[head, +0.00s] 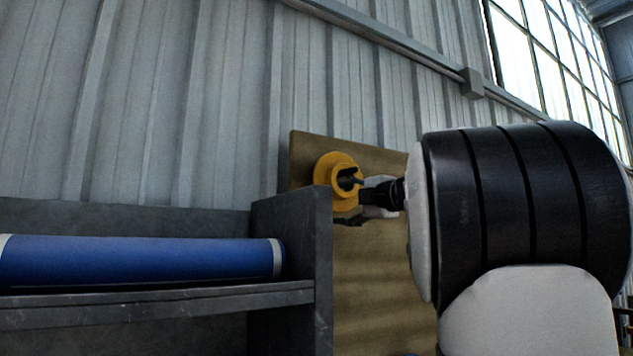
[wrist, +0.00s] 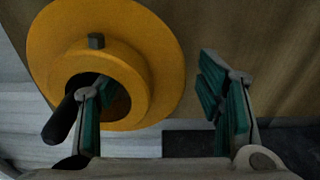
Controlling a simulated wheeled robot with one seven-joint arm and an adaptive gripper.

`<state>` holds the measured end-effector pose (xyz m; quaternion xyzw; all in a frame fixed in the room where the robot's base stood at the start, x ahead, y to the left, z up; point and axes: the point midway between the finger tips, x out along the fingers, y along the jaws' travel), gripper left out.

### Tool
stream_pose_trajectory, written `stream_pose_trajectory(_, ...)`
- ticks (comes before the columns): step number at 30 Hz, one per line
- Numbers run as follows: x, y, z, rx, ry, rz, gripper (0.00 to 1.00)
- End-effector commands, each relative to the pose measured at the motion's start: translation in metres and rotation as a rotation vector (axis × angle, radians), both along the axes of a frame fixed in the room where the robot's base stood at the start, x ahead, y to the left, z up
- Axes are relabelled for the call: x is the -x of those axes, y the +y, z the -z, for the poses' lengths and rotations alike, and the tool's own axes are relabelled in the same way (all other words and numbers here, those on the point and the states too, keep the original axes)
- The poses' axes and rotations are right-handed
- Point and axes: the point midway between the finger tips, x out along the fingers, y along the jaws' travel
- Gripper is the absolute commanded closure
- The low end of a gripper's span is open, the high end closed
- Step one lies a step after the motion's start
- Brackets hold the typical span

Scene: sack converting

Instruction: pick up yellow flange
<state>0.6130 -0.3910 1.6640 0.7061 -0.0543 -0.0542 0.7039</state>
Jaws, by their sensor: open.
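The yellow flange (head: 326,172) is a round disc with a raised hub, up against a tan board. It fills the upper left of the wrist view (wrist: 158,52), with a small dark bolt head on the hub and a dark peg (wrist: 62,118) sticking out of its central hole. My gripper (wrist: 152,92) is open and close in front of the flange. Its left finger overlaps the hub's opening beside the peg; its right finger is to the right of the disc's rim. I cannot tell whether the left finger touches the flange. In the head view my gripper (head: 358,196) partly covers the flange.
The tan board (head: 375,275) stands before a corrugated metal wall (head: 200,100). A grey shelf (head: 160,307) at the lower left holds a blue roll (head: 140,260). Its upright end panel (head: 318,260) stands just left of my gripper and hides part of the board.

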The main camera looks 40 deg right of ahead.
Motion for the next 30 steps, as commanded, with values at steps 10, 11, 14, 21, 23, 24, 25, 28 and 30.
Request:
stream_pose_trajectory(10,-0.011,-0.0013,0.0002,0.0,0.0,0.0,0.4)
stream_pose_trajectory(11,-0.0109,-0.0013,0.0003,0.0,0.0,0.0,0.42)
stream_pose_trajectory(14,-0.0108,-0.0013,0.0003,0.0,0.0,0.0,0.65)
stream_pose_trajectory(21,-0.0107,-0.0013,0.0003,0.0,0.0,0.0,1.0)
stream_pose_trajectory(23,-0.01,-0.0002,-0.0031,0.003,-0.005,0.0,1.0)
stream_pose_trajectory(24,-0.01,-0.0002,-0.0031,0.003,-0.005,0.0,1.0)
stream_pose_trajectory(25,-0.0101,-0.0003,-0.0031,0.003,-0.005,0.0,1.0)
stream_pose_trajectory(28,-0.01,-0.0002,-0.0031,0.003,-0.005,0.0,1.0)
stream_pose_trajectory(30,-0.0101,-0.0003,-0.004,0.003,-0.005,-0.001,1.0)
